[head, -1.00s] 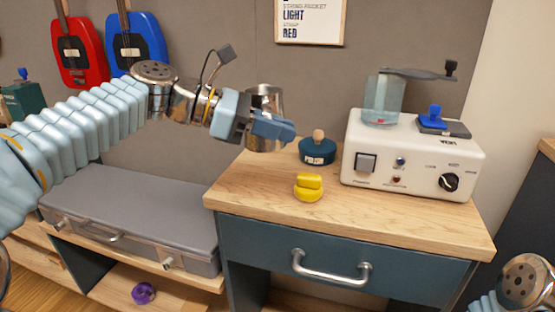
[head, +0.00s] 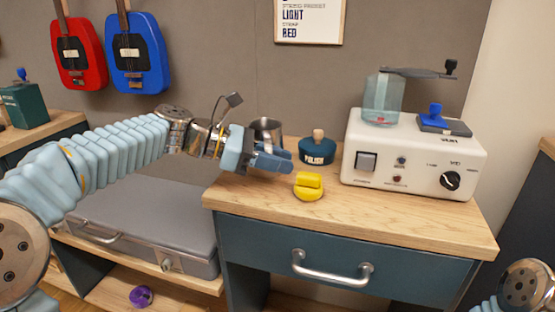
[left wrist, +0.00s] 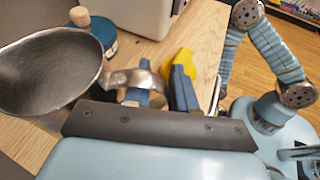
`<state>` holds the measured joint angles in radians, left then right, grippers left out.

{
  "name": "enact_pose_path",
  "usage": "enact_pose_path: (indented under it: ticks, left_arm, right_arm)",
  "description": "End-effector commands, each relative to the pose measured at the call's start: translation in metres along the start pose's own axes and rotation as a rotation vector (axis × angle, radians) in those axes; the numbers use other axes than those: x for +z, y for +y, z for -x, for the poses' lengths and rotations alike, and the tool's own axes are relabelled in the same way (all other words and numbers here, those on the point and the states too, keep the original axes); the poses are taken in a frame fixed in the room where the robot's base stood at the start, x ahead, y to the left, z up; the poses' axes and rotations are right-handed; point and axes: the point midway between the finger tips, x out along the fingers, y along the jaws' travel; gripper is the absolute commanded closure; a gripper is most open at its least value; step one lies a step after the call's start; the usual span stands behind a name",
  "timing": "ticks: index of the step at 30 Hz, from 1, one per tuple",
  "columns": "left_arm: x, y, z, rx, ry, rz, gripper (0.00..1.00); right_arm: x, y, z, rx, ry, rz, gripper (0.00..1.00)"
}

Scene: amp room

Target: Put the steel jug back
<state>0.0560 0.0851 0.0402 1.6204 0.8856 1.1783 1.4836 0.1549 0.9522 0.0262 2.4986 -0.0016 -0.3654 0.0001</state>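The steel jug (head: 267,126) is at the back left of the wooden counter, partly hidden behind my left gripper in the head view. In the left wrist view the jug (left wrist: 45,75) shows its open, empty-looking mouth at the left, with its handle reaching to the fingers. My left gripper (head: 273,158) is closed on this handle; its fingers (left wrist: 161,90) also show in the left wrist view, one on each side of the handle. The jug's base is hidden, so I cannot tell whether it touches the counter. My right gripper is out of view.
A blue polish tin (head: 317,152) stands right of the jug, and a yellow object (head: 309,186) lies in front of it. A white machine (head: 413,155) fills the counter's right back. The counter's front strip (head: 400,212) is clear. A grey case (head: 150,215) lies lower left.

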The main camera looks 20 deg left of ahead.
Motion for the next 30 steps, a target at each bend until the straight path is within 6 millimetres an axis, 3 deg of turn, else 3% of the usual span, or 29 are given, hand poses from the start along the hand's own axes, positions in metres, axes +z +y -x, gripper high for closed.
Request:
enact_pose_path:
  ticks: [13, 24, 30]
  left_arm:
    - [0.001, 0.001, 0.009, 0.004, -0.001, -0.001, 0.64]
    - [0.001, 0.001, 0.087, 0.004, 0.000, -0.001, 0.64]
    - [0.001, 0.001, 0.115, 0.003, 0.000, -0.001, 0.64]
  right_arm:
    - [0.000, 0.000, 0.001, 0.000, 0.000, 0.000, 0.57]
    - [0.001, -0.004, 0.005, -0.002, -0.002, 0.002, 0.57]
    - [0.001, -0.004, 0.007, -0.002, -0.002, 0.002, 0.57]
